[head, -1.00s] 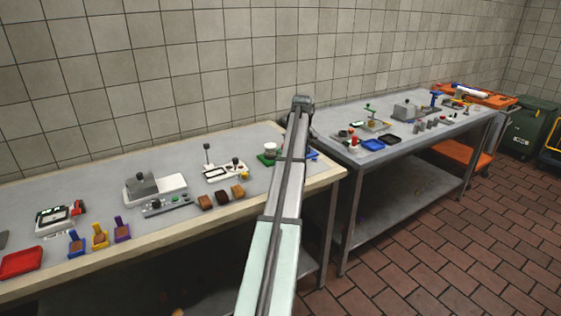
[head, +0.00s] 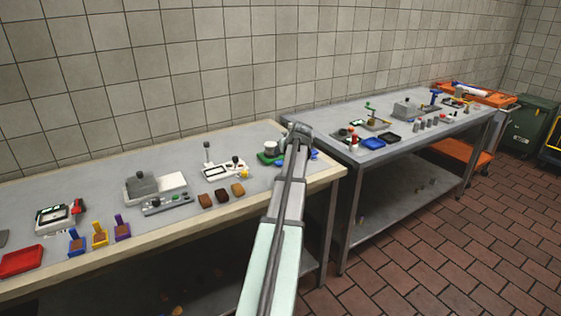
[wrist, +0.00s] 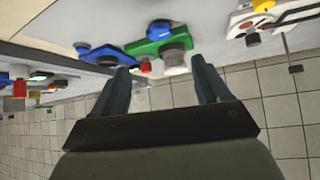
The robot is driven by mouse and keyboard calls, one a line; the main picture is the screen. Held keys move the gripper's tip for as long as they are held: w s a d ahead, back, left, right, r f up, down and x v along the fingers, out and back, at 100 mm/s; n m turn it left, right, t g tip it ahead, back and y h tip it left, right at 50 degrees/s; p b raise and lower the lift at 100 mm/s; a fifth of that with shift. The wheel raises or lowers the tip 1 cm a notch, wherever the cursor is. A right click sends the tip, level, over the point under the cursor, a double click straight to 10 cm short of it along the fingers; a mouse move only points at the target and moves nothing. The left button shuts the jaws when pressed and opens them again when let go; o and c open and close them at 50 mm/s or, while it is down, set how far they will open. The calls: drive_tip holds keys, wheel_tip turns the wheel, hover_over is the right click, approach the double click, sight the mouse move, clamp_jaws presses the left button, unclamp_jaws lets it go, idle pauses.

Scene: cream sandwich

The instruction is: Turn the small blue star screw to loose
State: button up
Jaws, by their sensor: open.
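My gripper (head: 299,131) is over the right end of the near table. In the wrist view its two fingers (wrist: 160,68) are apart, with nothing held between them. Ahead of the fingertips, a green fixture (wrist: 150,45) carries a blue part (wrist: 159,28) and a grey round piece. Beside it lies a blue fixture (wrist: 106,54) with a dark round knob and a red end. I cannot tell which blue part is the small star screw. In the head view the green fixture (head: 266,158) shows left of my gripper, and my arm partly hides the blue fixture (head: 311,154).
A white device with a black lever (head: 224,169) and several brown blocks (head: 221,196) stand to the left. A second grey table (head: 400,147) with trays and fixtures stands to the right, beyond a gap. The tiled wall runs behind both tables.

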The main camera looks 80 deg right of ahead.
sight(279, 161)
drive_tip(key=x, duration=1.2)
drive_tip(key=shift+f, duration=0.1)
drive_tip(key=c, duration=1)
drive_tip(key=shift+c, duration=0.2)
drive_tip(key=shift+d+n, duration=0.1)
drive_tip(key=shift+n, duration=0.2)
drive_tip(key=shift+s+d+n+t+y, duration=0.15)
drive_tip(key=shift+n+t+y, duration=0.45)
drive_tip(key=shift+n+t, duration=0.15)
drive_tip(key=shift+s+d+n+t+y, duration=0.1)
drive_tip(key=shift+n+t+y, duration=0.85)
drive_tip(key=shift+n, duration=0.9)
